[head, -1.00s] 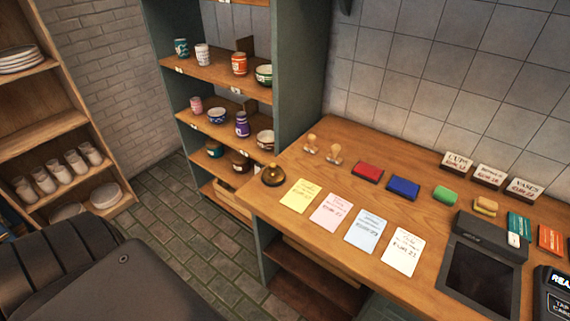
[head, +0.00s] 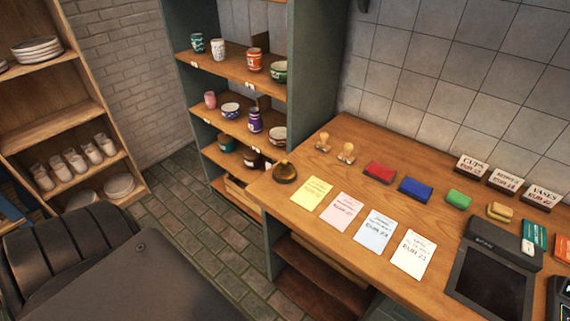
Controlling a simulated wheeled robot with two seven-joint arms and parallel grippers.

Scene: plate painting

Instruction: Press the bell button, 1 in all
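The bell (head: 285,172) is a small dark dome with a brass-coloured button on top. It stands upright on the wooden counter (head: 330,165), near its left end, just left of the yellow paper slip. Nothing touches the bell. Neither of my grippers shows in the head view, so I cannot see their state.
Paper slips (head: 376,232), two wooden-handled stamps (head: 346,152), ink pads (head: 414,190), small signs (head: 506,180) and a dark tablet-like device (head: 490,275) are on the counter. A pottery shelf (head: 222,65) stands behind left. Brick floor (head: 190,215) is open left of the counter.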

